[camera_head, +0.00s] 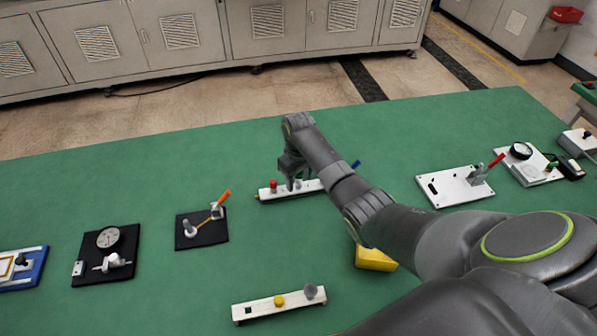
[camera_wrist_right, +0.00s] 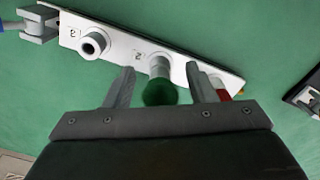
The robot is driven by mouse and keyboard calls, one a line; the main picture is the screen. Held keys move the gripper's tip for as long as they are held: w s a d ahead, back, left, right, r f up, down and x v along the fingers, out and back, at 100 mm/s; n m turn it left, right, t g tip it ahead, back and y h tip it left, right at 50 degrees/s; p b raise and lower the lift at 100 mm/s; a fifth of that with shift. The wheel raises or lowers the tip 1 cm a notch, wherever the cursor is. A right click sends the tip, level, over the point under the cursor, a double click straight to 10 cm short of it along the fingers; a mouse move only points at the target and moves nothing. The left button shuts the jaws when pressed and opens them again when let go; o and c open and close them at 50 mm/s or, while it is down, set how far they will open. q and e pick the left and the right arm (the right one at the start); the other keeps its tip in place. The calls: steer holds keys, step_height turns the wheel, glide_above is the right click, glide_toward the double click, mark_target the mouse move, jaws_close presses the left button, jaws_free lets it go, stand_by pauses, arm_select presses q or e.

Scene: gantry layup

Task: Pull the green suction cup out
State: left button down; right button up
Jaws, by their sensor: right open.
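The green suction cup (camera_wrist_right: 160,92) sits on a pale stem on a white bar (camera_wrist_right: 205,73) in the right wrist view. My right gripper (camera_wrist_right: 160,88) is open, with one finger on each side of the green cup and visible space between. In the head view my right gripper (camera_head: 294,178) is over the white bar (camera_head: 310,186) and hides the green cup. A red part (camera_head: 273,184) stands at the bar's left end; in the wrist view it is partly hidden behind a finger. My left gripper is not in view.
An empty pale socket (camera_wrist_right: 94,43) and a blue-handled clamp (camera_wrist_right: 30,25) are on the same bar. A black plate with an orange-handled clamp (camera_head: 202,240) lies to the left. A yellow block (camera_head: 375,262) and another white bar (camera_head: 255,312) lie nearer. Green table between is clear.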

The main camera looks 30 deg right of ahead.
steer(key=shift+c, duration=0.3)
jaws_close()
steer(key=shift+r+p, duration=1.7)
steer(key=shift+p, duration=0.6)
steer(key=shift+r+p, duration=1.7)
steer(key=shift+p, duration=0.4)
